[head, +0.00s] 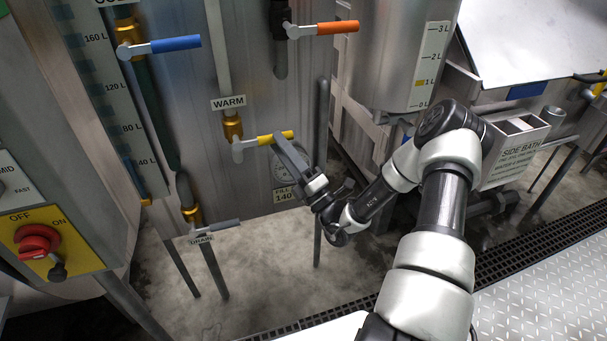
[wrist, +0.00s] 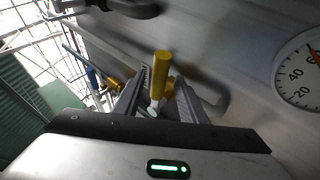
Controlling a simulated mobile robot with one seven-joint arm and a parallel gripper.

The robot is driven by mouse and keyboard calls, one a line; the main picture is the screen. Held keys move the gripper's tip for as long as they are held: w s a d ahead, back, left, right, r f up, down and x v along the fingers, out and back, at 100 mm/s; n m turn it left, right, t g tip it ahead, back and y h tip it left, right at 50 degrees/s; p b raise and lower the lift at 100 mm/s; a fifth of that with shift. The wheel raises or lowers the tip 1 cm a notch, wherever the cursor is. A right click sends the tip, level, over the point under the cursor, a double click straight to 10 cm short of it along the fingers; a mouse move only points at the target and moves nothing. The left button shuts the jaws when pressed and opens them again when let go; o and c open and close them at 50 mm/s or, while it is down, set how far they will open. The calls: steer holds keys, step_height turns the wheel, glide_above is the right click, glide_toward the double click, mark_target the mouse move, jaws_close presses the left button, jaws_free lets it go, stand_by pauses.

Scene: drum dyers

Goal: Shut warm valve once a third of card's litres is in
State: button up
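The warm valve (head: 233,126) is brass, under a WARM label (head: 229,104) on a vertical pipe. Its yellow-gripped lever (head: 265,140) points right, across the pipe. My gripper (head: 283,146) is at the lever's outer end. In the wrist view, the yellow lever grip (wrist: 161,74) stands between the two fingers of my gripper (wrist: 160,86), with what looks like a gap beside it. A card (head: 290,194) reading FILL 140 is partly hidden by my arm. The litre scale (head: 122,130) runs from 40 L to 160 L; I cannot make out the level.
The blue cold lever (head: 174,44) is at upper left, an orange lever (head: 333,28) at upper right, and the drain lever (head: 219,226) below. A round dial (wrist: 304,75) is right of my gripper.

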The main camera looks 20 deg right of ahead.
steer(key=v, duration=1.1)
steer(key=shift+p, duration=0.35)
